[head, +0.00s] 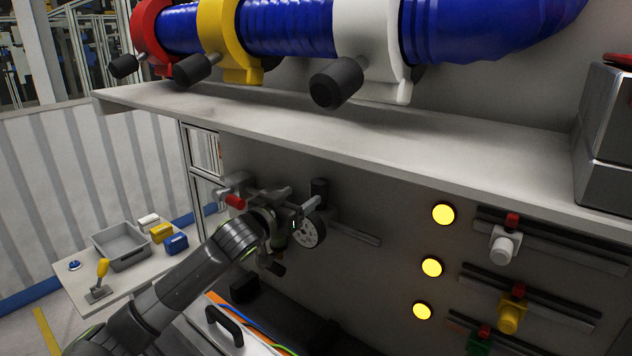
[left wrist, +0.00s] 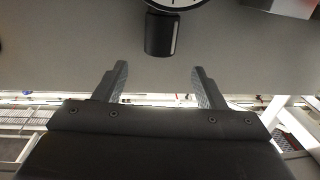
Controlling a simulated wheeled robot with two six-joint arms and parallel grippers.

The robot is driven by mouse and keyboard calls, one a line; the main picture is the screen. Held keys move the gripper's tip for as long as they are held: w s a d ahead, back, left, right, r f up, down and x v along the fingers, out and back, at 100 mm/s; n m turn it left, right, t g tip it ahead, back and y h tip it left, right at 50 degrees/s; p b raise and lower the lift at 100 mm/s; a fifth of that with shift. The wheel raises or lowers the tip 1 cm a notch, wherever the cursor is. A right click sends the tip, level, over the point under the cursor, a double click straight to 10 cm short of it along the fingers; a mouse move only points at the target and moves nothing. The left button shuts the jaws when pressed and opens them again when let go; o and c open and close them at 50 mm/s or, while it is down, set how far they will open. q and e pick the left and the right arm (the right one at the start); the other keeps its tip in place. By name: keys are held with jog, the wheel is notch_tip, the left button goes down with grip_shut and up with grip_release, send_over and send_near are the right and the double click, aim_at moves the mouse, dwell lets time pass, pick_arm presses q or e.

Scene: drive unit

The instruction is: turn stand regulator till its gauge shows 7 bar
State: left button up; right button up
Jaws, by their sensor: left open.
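The stand regulator shows as a black knob (head: 319,187) just above a round white-faced gauge (head: 308,233) on the grey panel. The gauge is partly hidden by my left arm, and its reading is too small to tell. My left gripper (head: 301,197) is open, close in front of the regulator. In the left wrist view, the black knob (left wrist: 162,34) with a pale stripe stands beyond the gap between the open fingertips (left wrist: 158,74), apart from them. The gauge's rim (left wrist: 178,3) is cut off at the top edge there. My right gripper is not in view.
A shelf (head: 330,133) with blue hose and coloured clamps overhangs the panel. A red-handled valve (head: 235,201) is left of the gripper. Yellow lamps (head: 432,267) and rail-mounted valves (head: 506,244) are at right. A side table holds a grey bin (head: 121,247).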

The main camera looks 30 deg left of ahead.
aim_at(315, 187)
pick_arm(q)
jog(key=w+p, duration=0.2)
jog(key=w, duration=0.4)
jog(key=shift+w+r, duration=0.1)
jog(key=shift+w, duration=1)
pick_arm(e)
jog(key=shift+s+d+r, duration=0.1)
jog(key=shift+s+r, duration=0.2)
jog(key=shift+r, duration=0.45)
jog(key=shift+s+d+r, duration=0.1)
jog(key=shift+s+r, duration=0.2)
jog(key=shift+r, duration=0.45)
pick_arm(q)
jog(key=shift+c, duration=0.3)
jog(key=c, duration=0.9)
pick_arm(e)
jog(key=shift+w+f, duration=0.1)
